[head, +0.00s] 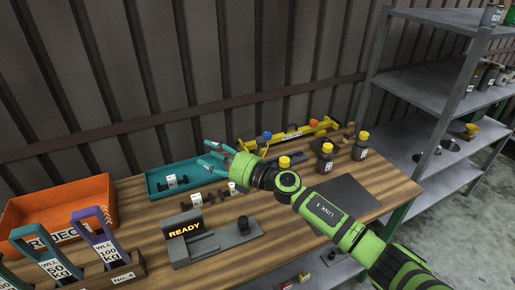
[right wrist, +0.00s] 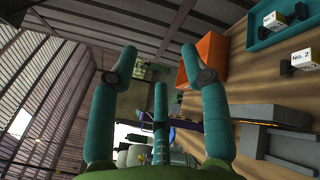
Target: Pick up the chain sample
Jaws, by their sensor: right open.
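My right gripper (head: 205,155) is open and empty above the back of the table, over the right end of the teal tray (head: 153,195). Its spread teal fingers also show in the right wrist view (right wrist: 157,60). A small dark sample with a white tag (head: 170,181) lies in the tray. Another dark sample (head: 196,198) lies on the wood in front of the tray, with a white tag (head: 232,187) to its right. In the right wrist view one tag reads No. 2 (right wrist: 301,57). I cannot make out chain links. My left gripper is out of view.
An orange reject bin (head: 88,190) stands at the left, with labelled purple (head: 100,228) and teal holders before it. A grey READY fixture (head: 190,255) sits in front of the samples. Yellow-capped bottles (head: 325,160) and a yellow tool (head: 300,131) stand near my right arm. Metal shelves (head: 440,85) are at right.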

